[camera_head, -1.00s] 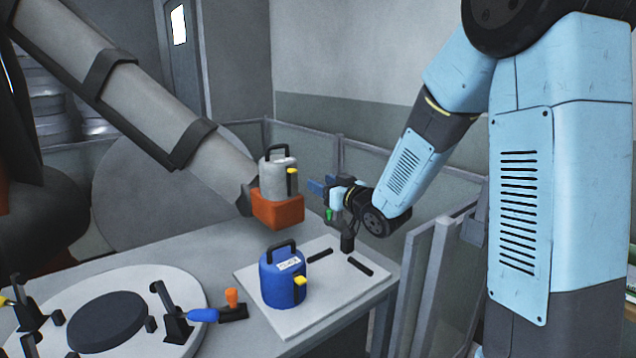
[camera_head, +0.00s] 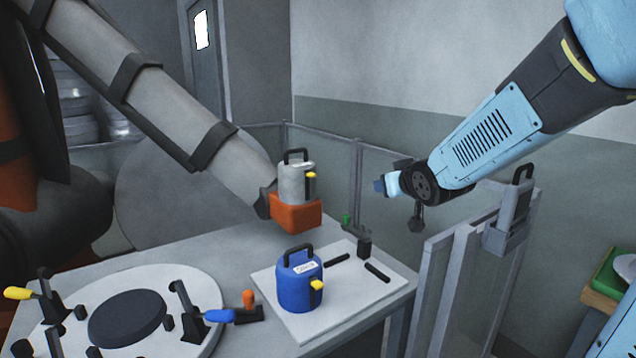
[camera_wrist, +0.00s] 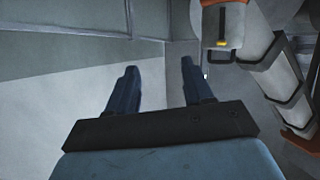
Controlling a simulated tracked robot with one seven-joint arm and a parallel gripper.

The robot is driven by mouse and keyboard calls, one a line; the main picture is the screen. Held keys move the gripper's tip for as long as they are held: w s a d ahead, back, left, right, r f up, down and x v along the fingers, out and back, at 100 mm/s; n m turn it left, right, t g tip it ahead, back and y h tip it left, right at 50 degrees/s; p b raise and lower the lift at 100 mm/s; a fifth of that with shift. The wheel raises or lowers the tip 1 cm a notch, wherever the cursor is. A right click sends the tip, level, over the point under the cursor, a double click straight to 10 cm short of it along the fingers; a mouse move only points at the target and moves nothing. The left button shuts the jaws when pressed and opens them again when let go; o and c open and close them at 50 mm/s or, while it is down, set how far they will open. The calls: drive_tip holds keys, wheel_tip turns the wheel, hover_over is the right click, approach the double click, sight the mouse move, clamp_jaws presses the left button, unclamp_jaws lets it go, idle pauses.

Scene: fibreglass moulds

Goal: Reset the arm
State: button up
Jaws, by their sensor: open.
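My gripper (camera_head: 380,185) is raised in the air, right of the grey canister and above the back right of the table, at the end of my light blue arm. In the wrist view its two dark blue fingers (camera_wrist: 158,88) stand apart with nothing between them. A blue canister (camera_head: 299,285) with a black handle and yellow lever stands on a white square plate (camera_head: 345,310) on the table. A grey canister (camera_head: 297,182) with a yellow lever sits on an orange block (camera_head: 295,212) at the end of a thick grey arm (camera_head: 150,90).
A round white plate (camera_head: 200,290) with a dark disc (camera_head: 127,318) and toggle clamps lies at the left of the table. Grey fence panels (camera_head: 450,285) stand right of the table, below my arm. A green tray (camera_head: 612,272) is at far right.

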drive_tip(key=s+d+m+g+h, duration=0.1)
drive_tip(key=s+d+g, duration=0.2)
drive_tip(key=s, duration=1)
drive_tip(key=s+d+m+g+h, duration=0.1)
drive_tip(key=s+d+m+g, duration=0.1)
drive_tip(key=s, duration=1.2)
drive_tip(key=d+g, duration=0.1)
drive_tip(key=g, duration=0.1)
drive_tip(key=shift+r+g, duration=0.25)
drive_tip(key=shift+g, duration=0.05)
